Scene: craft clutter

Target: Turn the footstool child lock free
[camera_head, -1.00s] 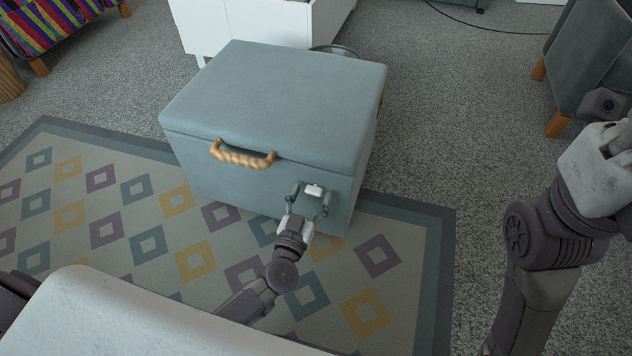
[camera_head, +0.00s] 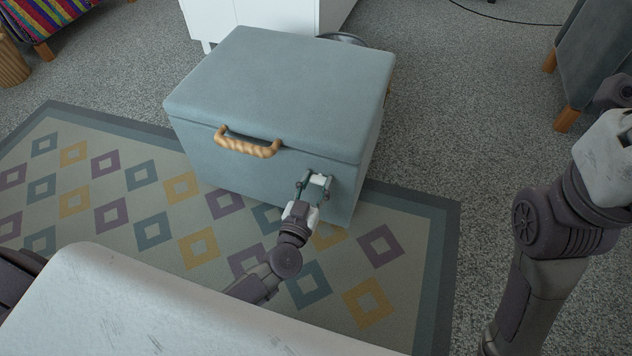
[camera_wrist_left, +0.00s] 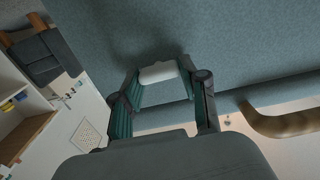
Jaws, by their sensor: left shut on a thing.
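The footstool (camera_head: 285,95) is a blue-grey upholstered box with its lid down and a twisted wooden handle (camera_head: 247,147) on the front. The child lock (camera_head: 320,179) is a small white piece on the right part of the front face. My left gripper (camera_head: 316,184) is shut on the child lock. In the left wrist view the white lock (camera_wrist_left: 158,72) lies between the fingertips of the left gripper (camera_wrist_left: 160,84), against the blue-grey fabric. My right arm shows at the right edge of the head view, but its gripper is out of view.
The footstool stands partly on a patterned rug (camera_head: 150,200) with coloured diamonds. A white cabinet (camera_head: 255,15) is close behind it. A dark grey chair (camera_head: 590,60) stands at the far right. Grey carpet is clear to the right of the footstool.

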